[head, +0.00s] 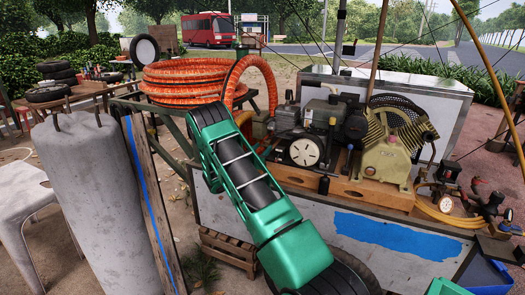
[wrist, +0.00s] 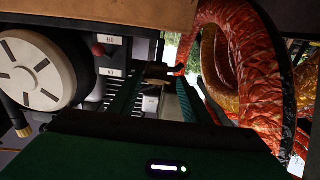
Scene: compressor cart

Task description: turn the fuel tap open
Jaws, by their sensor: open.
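In the wrist view my gripper (wrist: 158,88) is open, with one dark green finger on each side of a gap. Beyond the gap, near the fingertips, is a small dark fitting with a red end (wrist: 179,69). It may be the fuel tap, but it is too dark to be sure or to tell its setting. I see no contact between it and the fingers. In the head view the engine (head: 318,125) sits on the cart with a round pale starter cover (head: 305,152). My green arm reaches up on the left of it. My fingers and the tap cannot be made out there.
Coiled orange hose (head: 185,80) lies left of the engine and shows close on the right in the wrist view (wrist: 255,75). A small labelled panel with a red button (wrist: 98,50) is left of the fingers. A grey cylinder (head: 85,190) stands at left.

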